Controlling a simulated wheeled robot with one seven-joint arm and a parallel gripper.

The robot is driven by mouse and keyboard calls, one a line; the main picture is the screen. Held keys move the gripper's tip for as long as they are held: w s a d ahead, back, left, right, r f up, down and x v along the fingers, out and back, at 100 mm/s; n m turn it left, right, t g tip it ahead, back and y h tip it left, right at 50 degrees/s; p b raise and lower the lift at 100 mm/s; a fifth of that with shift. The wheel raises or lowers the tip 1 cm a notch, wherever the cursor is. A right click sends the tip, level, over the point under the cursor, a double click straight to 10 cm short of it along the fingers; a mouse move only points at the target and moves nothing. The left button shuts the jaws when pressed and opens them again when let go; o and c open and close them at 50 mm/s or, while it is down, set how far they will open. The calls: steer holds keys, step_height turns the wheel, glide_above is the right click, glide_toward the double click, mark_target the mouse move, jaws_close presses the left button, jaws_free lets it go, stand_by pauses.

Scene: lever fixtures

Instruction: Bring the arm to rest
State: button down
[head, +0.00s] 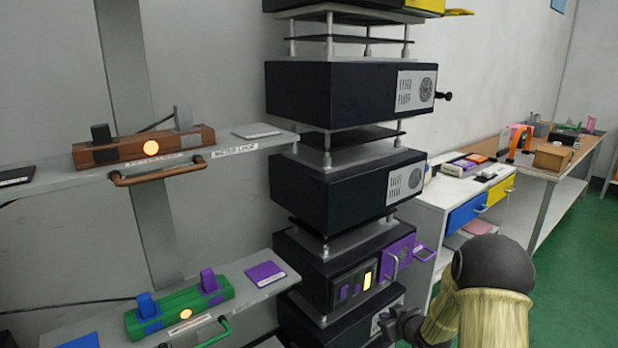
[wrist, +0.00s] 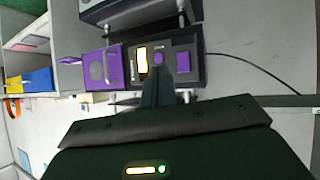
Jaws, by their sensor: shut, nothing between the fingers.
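My gripper (head: 402,326) is low in the head view, in front of the lower part of the black equipment stack. Its fingers are shut and empty, and they show as a narrow dark shape in the wrist view (wrist: 158,88). My arm, with pale yellow-brown sleeves and a dark round joint, rises at the lower right of the head view. The fingers point toward a dark unit (head: 345,283) with a yellow lit window and a purple panel (head: 397,256). That purple panel also shows in the wrist view (wrist: 103,68). I cannot tell the exact gap to the unit.
Left of the stack, an upper shelf carries a brown lever fixture (head: 145,150) and a lower shelf carries a green lever fixture (head: 180,312); both have lit orange lamps. A white cabinet (head: 445,200) and a long bench (head: 545,170) stand right. Green floor (head: 570,270) is open there.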

steer(key=s+a+r+m+g+h+p, duration=0.1)
steer(key=s+a+r+m+g+h, duration=0.25)
steer(key=s, duration=1.15)
steer(key=s+a+r+m+g, duration=0.25)
steer(key=s+r+g, duration=0.35)
steer(key=s, duration=0.9)
step_height(320, 180, up, 20)
steer(key=n+t+p, duration=0.1)
steer(key=p, duration=1.8)
steer(key=shift+w+p, duration=0.3)
steer(key=shift+w, duration=0.05)
